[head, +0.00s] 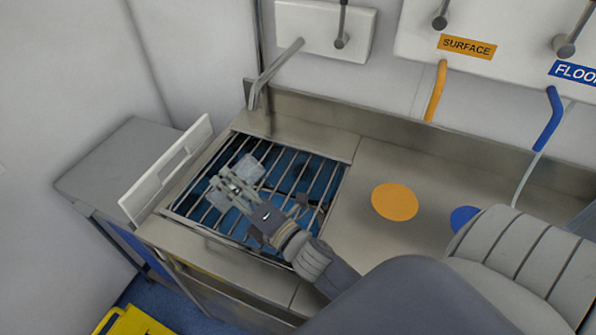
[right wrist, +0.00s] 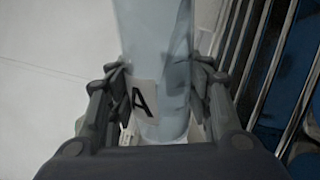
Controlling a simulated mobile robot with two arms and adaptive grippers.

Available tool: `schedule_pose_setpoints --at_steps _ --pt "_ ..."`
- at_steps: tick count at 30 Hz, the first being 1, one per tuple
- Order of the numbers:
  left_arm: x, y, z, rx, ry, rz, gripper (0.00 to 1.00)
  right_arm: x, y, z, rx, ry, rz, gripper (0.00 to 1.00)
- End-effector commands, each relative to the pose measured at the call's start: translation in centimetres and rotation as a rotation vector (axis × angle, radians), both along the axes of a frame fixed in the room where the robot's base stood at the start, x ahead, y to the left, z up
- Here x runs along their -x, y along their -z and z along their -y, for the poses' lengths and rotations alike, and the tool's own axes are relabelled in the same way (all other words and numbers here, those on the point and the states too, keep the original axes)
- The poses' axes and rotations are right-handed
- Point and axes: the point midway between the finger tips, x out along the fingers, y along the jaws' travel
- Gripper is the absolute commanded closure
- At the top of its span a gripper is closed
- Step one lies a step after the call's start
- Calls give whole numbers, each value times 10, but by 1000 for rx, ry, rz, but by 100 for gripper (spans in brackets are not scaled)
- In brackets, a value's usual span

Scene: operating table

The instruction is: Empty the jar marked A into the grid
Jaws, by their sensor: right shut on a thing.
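The jar marked A (right wrist: 155,60) is clear and pale bluish, with a white label bearing a black A. My right gripper (head: 235,189) is shut around it, with a finger on each side in the right wrist view (right wrist: 160,90). In the head view the jar (head: 249,168) is over the grid (head: 322,172) of metal bars in the sink. It looks tilted there, partly covered by my gripper; its exact angle is hard to tell. I cannot tell how much is inside it. Blue shows beneath the bars. My left gripper is not in view.
A steel tap (head: 272,74) rises behind the grid. A white upright panel (head: 168,170) stands along its left side. The steel worktop to the right is flat, with an orange disc (head: 394,202) and a blue disc (head: 463,218). A yellow object (head: 135,322) is on the floor.

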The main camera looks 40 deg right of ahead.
Motion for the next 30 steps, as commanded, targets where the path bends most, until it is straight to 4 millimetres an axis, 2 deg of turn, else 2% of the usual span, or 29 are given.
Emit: schedule_pose_setpoints --at_steps 30 --pt "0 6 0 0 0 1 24 -1 9 7 -73 0 -12 79"
